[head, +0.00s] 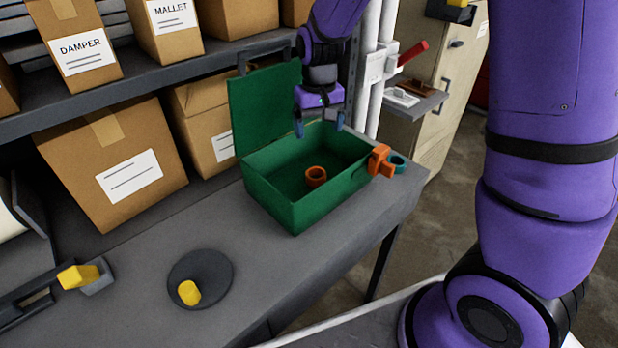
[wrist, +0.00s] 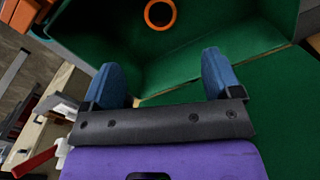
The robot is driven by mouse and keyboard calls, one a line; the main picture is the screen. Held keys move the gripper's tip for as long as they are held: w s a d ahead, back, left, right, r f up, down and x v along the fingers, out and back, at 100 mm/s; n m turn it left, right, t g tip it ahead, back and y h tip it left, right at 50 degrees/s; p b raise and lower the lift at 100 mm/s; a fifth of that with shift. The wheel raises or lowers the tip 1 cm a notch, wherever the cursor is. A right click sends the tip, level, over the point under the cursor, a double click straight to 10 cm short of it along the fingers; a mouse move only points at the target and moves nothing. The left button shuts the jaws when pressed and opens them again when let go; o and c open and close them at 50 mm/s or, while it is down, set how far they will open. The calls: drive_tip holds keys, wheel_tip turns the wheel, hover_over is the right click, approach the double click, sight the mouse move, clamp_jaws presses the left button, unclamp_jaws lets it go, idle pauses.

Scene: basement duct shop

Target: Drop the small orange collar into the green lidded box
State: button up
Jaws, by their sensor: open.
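The small orange collar (head: 316,176) lies on the floor of the green lidded box (head: 272,200), whose lid stands open at the back. In the wrist view the collar (wrist: 160,13) shows as a ring on the green floor of the box (wrist: 205,50). My gripper (head: 320,128) is above the rear part of the box, near the open lid. Its blue fingers are apart with nothing between them, and the wrist view shows the same empty gap (wrist: 165,82). The collar is clear of the fingers.
A larger orange part (head: 380,160) and a teal ring (head: 398,162) are at the box's right side. A dark round disc (head: 212,270) with a yellow piece (head: 189,292) lies on the bench at the front. Cardboard boxes (head: 125,170) stand behind, under a shelf.

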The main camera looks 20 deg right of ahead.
wheel_tip(320, 180, up, 5)
drive_tip(key=shift+r, duration=0.15)
idle(0.4)
drive_tip(key=s+d+r+t, duration=0.2)
drive_tip(key=s+r, duration=0.5)
drive_tip(key=s, duration=0.5)
drive_tip(key=s+d+r+t, duration=0.3)
drive_tip(key=s+d+r, duration=0.2)
drive_tip(key=s, duration=0.8)
wheel_tip(320, 180, up, 3)
drive_tip(key=shift+s+f, duration=0.2)
drive_tip(key=shift+s, duration=0.05)
drive_tip(key=shift+c, duration=0.4)
